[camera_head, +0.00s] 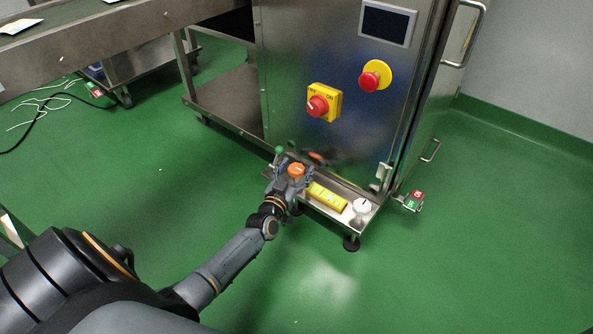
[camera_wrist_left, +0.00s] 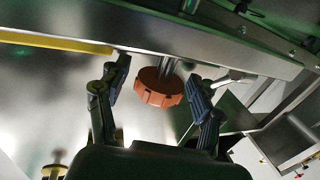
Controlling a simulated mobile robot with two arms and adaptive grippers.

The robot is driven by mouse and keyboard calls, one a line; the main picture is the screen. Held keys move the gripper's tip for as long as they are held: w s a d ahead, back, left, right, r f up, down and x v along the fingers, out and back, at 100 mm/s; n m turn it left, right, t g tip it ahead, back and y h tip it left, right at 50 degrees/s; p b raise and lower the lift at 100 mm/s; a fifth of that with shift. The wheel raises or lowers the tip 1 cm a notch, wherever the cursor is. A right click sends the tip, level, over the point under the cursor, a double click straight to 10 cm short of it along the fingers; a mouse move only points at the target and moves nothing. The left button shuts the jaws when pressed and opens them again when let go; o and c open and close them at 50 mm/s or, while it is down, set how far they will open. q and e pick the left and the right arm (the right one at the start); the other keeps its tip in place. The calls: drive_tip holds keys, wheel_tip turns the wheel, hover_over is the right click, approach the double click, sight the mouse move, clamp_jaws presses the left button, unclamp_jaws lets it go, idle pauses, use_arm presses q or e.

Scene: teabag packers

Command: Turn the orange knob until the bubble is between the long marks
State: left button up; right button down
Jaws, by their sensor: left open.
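The orange knob (camera_head: 296,170) is at the left part of a low metal shelf on the front of the steel machine. In the left wrist view the knob (camera_wrist_left: 158,88) is a ribbed disc on a metal stem. My left gripper (camera_head: 291,173) is open around it. In the wrist view the fingers of my left gripper (camera_wrist_left: 157,74) stand on either side of the knob, with gaps visible. A yellow spirit level (camera_head: 328,197) lies on the shelf to the right of the knob. Its bubble and long marks are too small to read. My right gripper is out of view.
A white round knob (camera_head: 361,207) stands at the shelf's right end. A red rotary switch (camera_head: 317,105) and a red emergency button (camera_head: 374,77) are on the machine front above. A red and green pedal box (camera_head: 413,200) is at the right. The green floor in front is clear.

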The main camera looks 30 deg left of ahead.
use_arm(q)
drive_tip(key=shift+c, duration=0.4)
drive_tip(key=c, duration=1.1)
